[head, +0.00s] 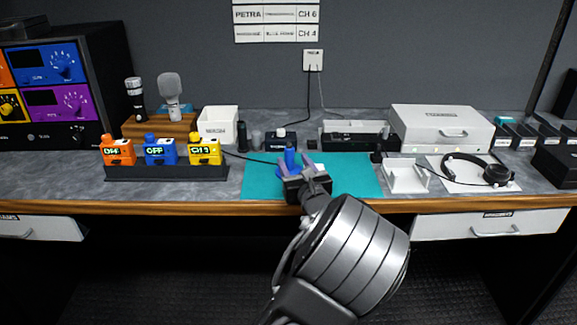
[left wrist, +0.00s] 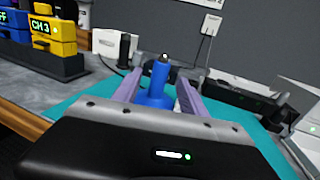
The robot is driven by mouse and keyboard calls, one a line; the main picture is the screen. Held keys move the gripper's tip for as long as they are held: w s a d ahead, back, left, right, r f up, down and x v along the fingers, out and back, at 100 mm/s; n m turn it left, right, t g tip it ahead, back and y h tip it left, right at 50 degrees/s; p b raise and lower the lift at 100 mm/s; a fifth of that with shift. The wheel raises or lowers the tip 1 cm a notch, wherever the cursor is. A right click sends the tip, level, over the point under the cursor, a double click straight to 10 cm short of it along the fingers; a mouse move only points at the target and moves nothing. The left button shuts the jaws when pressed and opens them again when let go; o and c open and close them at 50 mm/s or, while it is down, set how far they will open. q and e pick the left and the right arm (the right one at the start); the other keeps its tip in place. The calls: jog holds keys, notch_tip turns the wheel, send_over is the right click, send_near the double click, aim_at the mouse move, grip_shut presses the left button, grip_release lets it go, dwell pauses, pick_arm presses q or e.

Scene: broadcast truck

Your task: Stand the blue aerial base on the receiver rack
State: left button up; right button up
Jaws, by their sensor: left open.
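The blue aerial base (head: 289,157) stands upright on the teal mat (head: 353,178) near the front of the bench. In the left wrist view the blue aerial base (left wrist: 157,85) is a blue post with a dark tip, between two purple fingers. My left gripper (head: 293,163) is open, with a finger on either side of the post; a gap shows on each side in the left wrist view. The receiver rack, which I take to be the black cabinet (head: 96,66) with coloured panels, stands at the far left. My right gripper is not in view.
A black charger strip (head: 165,173) with orange, blue and yellow packs stands left of the mat. Microphones on a wooden block (head: 160,126) and a white bin (head: 218,124) are behind it. A white holder (head: 405,176) and headphones (head: 478,170) lie right of the mat.

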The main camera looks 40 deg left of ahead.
aim_at(286, 147)
pick_arm(q)
jog(key=shift+x, duration=1.3)
jog(key=shift+x, duration=2.7)
grip_shut()
jog(key=shift+r, duration=0.15)
